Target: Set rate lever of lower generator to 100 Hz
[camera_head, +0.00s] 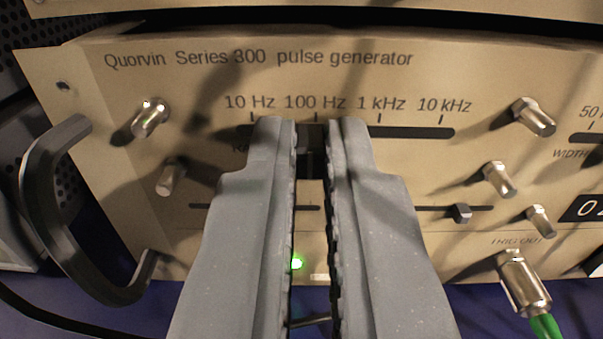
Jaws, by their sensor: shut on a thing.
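The tan panel of the Quorvin Series 300 pulse generator (330,75) fills most of the view. Its dark rate slot (415,132) has marks at 10 Hz, 100 Hz, 1 kHz and 10 kHz. The dark rate lever (305,160) shows between my fingertips, under the 100 Hz mark (315,103). My gripper (313,145) reaches in from below and is shut on the lever, one finger on each side. The fingers hide part of the slot, most of the lever and the label below the slot.
Metal knobs (534,117) stick out on both sides. A black handle (45,190) is at the left. A lower slider knob (461,212) and a connector with a green cable (524,283) sit right of my gripper. A green light (296,263) glows below.

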